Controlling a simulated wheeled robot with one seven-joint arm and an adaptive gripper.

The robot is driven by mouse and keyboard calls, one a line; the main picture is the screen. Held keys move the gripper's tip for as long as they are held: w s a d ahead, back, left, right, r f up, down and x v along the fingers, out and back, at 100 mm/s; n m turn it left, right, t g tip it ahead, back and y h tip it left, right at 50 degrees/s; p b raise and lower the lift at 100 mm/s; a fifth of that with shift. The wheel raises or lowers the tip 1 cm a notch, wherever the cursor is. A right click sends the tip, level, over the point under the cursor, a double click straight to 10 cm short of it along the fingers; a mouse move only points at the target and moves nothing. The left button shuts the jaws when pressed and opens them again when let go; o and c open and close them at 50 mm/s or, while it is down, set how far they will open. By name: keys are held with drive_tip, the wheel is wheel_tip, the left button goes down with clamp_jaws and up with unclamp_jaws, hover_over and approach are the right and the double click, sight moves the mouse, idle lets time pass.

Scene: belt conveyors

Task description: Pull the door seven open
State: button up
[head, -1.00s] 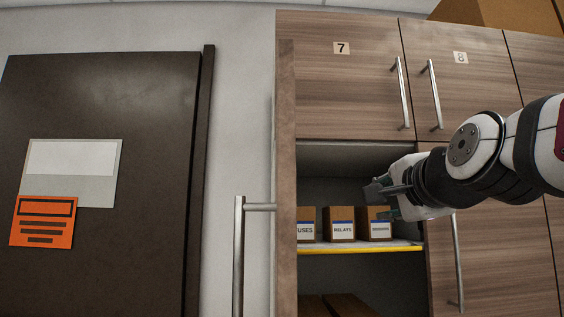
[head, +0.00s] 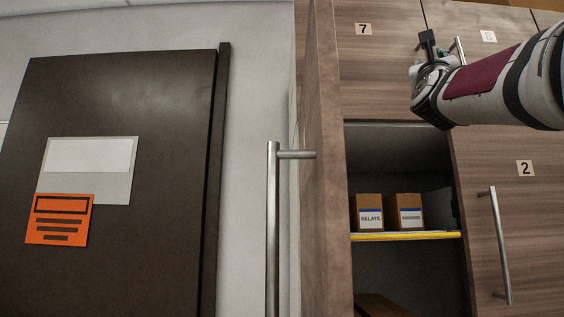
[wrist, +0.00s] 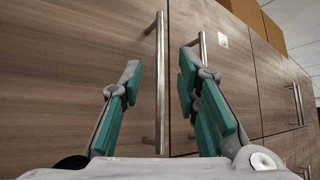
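Door seven (head: 385,75), a brown wood-grain upper cabinet door with a "7" label, is shut in the head view. My gripper (head: 428,52) is in front of its right side and hides its handle there. In the wrist view, door seven's upright metal bar handle (wrist: 161,100) stands between the two teal-padded fingers of my gripper (wrist: 159,75). The fingers are apart and open, with gaps to the bar on both sides. How far the fingertips reach past the bar is hard to tell.
Door eight's handle (wrist: 203,55) is close beside the right finger. A lower door (head: 327,200) stands open at left, its handle (head: 272,220) sticking out. The open compartment holds a shelf (head: 400,237) with labelled boxes. Door two (head: 515,230) is shut. A dark door (head: 120,100) is far left.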

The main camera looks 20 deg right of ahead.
drive_tip(key=p+x, duration=0.5)
drive_tip(key=x, duration=0.5)
drive_tip(key=shift+p, duration=0.4)
clamp_jaws()
